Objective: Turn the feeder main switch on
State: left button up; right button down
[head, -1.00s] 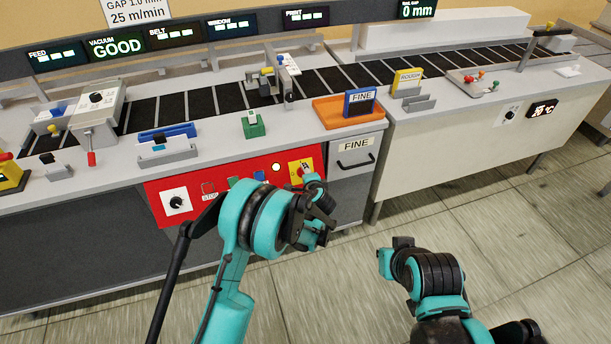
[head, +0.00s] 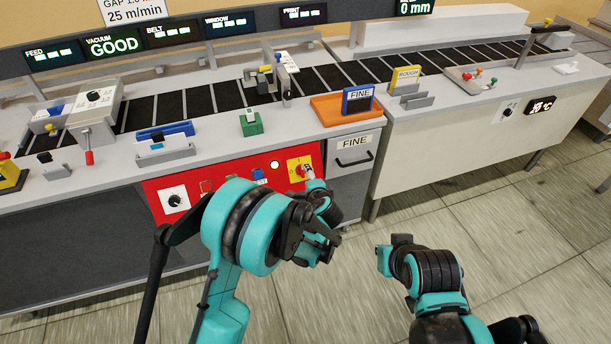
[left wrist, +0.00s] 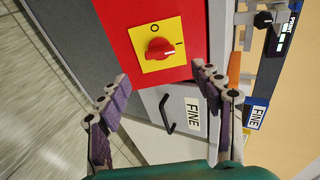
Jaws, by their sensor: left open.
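The main switch is a red rotary knob on a yellow plate (head: 299,168), at the right end of the red panel. In the left wrist view the knob (left wrist: 160,48) is near the top, with O and I marks on its plate. I cannot tell which mark it points at. My left gripper (head: 316,188) is just in front of and slightly below the switch. In the left wrist view its fingers (left wrist: 161,77) are spread, empty and apart from the knob. My right arm shows at the lower right; its teal and black end (head: 392,258) shows no clear fingers.
A drawer marked FINE (head: 353,158) with a black handle is right of the red panel. Above it an orange tray (head: 325,112) stands on the bench. A black selector knob (head: 174,200) is at the panel's left end. The floor (head: 480,215) at right is clear.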

pick_arm(q)
jog(key=v, duration=0.4)
dwell(0.4)
jog(key=s+a+r+n+g, duration=0.2)
jog(key=s+a+r+n, duration=0.25)
jog(key=a, duration=0.25)
jog(key=s+a+r+n+g, duration=0.1)
jog(key=s+a+r+n, duration=0.2)
jog(key=s+a+r, duration=0.3)
jog(key=s+a+n+g+h, duration=0.1)
jog(key=s+a+n, duration=0.2)
jog(key=s, duration=0.6)
jog(key=s+a+n+h, duration=0.1)
jog(key=s+a+n, duration=0.3)
jog(key=s, duration=0.5)
jog(key=shift+r+n+g, duration=0.2)
jog(key=shift+n+g, duration=0.2)
jog(key=shift+n, duration=0.05)
